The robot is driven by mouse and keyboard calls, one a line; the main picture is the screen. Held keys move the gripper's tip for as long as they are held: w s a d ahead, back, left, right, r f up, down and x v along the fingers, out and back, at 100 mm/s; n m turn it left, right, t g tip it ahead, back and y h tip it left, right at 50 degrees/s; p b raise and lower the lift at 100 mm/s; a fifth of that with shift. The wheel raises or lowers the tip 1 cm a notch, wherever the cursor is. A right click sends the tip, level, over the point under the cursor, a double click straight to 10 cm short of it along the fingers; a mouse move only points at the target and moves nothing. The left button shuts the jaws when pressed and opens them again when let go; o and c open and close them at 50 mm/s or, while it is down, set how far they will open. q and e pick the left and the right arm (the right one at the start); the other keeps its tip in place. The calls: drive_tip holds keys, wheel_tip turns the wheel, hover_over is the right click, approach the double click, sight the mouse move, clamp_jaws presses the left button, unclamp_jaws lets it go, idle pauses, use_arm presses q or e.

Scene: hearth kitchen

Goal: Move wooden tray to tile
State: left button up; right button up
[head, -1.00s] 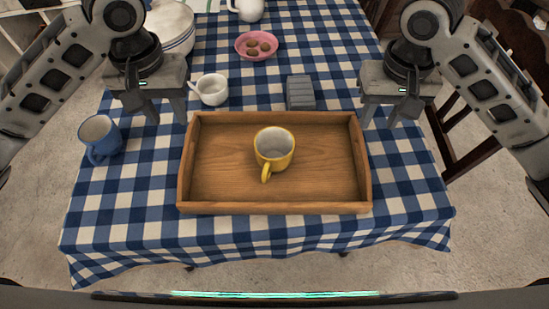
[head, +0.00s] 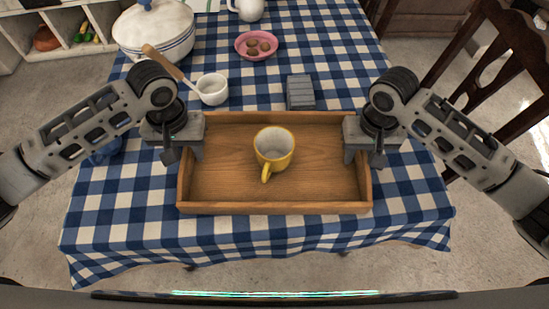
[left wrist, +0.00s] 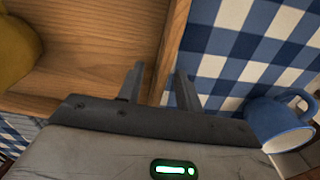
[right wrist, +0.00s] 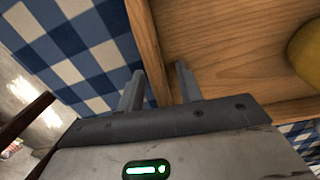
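The wooden tray (head: 275,207) lies flat on the checked tablecloth, with a yellow mug (head: 273,150) standing in it. My left gripper (head: 181,157) is at the tray's left wall, and my right gripper (head: 364,160) is at its right wall. In the left wrist view the open fingers (left wrist: 159,78) stand either side of the tray wall (left wrist: 172,45). In the right wrist view the open fingers (right wrist: 160,80) also straddle the tray wall (right wrist: 145,35). Contact with the walls cannot be told. I cannot identify a tile for certain.
A grey ribbed block (head: 300,92), a white cup (head: 212,89), a pink plate (head: 256,46) and a white pot (head: 155,32) stand behind the tray. A blue mug (left wrist: 281,125) is left of it, mostly hidden by my arm in the head view. Cloth in front is clear.

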use_arm(q)
clamp_jaws()
use_arm(e)
clamp_jaws()
use_arm(q)
drive_tip(key=shift+r, duration=0.15)
use_arm(e)
drive_tip(key=shift+r, duration=0.15)
